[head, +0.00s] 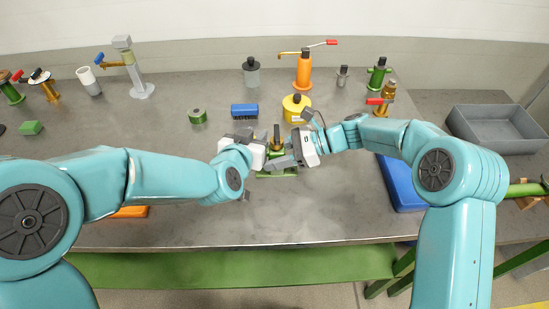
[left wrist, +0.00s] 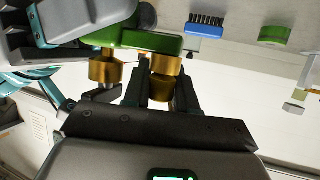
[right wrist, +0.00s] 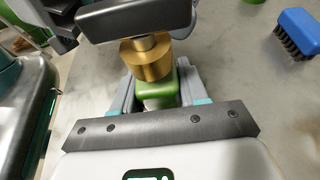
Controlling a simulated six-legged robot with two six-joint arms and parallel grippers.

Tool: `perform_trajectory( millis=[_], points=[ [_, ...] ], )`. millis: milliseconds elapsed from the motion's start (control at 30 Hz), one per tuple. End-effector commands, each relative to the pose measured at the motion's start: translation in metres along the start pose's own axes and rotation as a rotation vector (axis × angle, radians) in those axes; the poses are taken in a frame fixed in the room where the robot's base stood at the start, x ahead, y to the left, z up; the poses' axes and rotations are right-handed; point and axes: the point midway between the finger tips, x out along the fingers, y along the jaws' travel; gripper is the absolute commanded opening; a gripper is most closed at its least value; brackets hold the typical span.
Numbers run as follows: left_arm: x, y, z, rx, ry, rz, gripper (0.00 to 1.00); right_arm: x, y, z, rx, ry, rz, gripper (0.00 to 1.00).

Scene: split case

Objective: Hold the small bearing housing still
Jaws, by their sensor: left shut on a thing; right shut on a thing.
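The small bearing housing (head: 278,174) is a green body with brass-coloured round parts, on the table between my grippers. In the left wrist view it appears as a green slab (left wrist: 150,42) with brass cylinders. My left gripper (left wrist: 164,74) has its dark fingers on either side of one brass cylinder (left wrist: 160,93) and is shut on it. My right gripper (right wrist: 157,84) has its fingers on either side of the green body (right wrist: 170,90) below a brass cylinder (right wrist: 150,60), and is shut on the housing. The grippers hide much of the housing in the head view.
A blue brush (head: 244,110), a green ring (head: 197,116) and a yellow pot (head: 296,107) stand just behind the grippers. A blue tray (head: 398,185) lies to the right, partly behind my right arm. A grey bin (head: 496,128) is farther right. Bare table lies in front.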

Motion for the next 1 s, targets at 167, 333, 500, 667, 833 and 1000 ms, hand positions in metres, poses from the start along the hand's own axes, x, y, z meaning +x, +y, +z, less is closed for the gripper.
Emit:
perform_trajectory(
  millis=[167, 333, 500, 667, 833, 1000],
  points=[
    [-0.0003, 0.0004, -0.0009, 0.001, 0.002, 0.001, 0.00, 0.0027, 0.0019, -0.0069, 0.007, 0.009, 0.006, 0.04],
    [-0.0007, 0.0003, -0.0020, 0.001, 0.002, 0.001, 0.00, 0.0027, 0.0019, -0.0069, 0.007, 0.009, 0.006, 0.04],
    [-0.0011, 0.0002, -0.0030, 0.001, 0.002, 0.000, 0.00, 0.0027, 0.0020, -0.0069, 0.007, 0.009, 0.006, 0.04],
    [-0.0013, 0.0002, -0.0034, 0.001, 0.002, 0.000, 0.00, 0.0027, 0.0020, -0.0068, 0.007, 0.009, 0.006, 0.04],
    [-0.0013, 0.0002, -0.0033, 0.001, 0.001, 0.000, 0.00, 0.0028, 0.0021, -0.0068, 0.007, 0.008, 0.006, 0.04],
    [-0.0023, 0.0001, -0.0060, 0.000, 0.002, 0.000, 0.00, 0.0027, 0.0021, -0.0068, 0.007, 0.008, 0.007, 0.04]
  ],
)
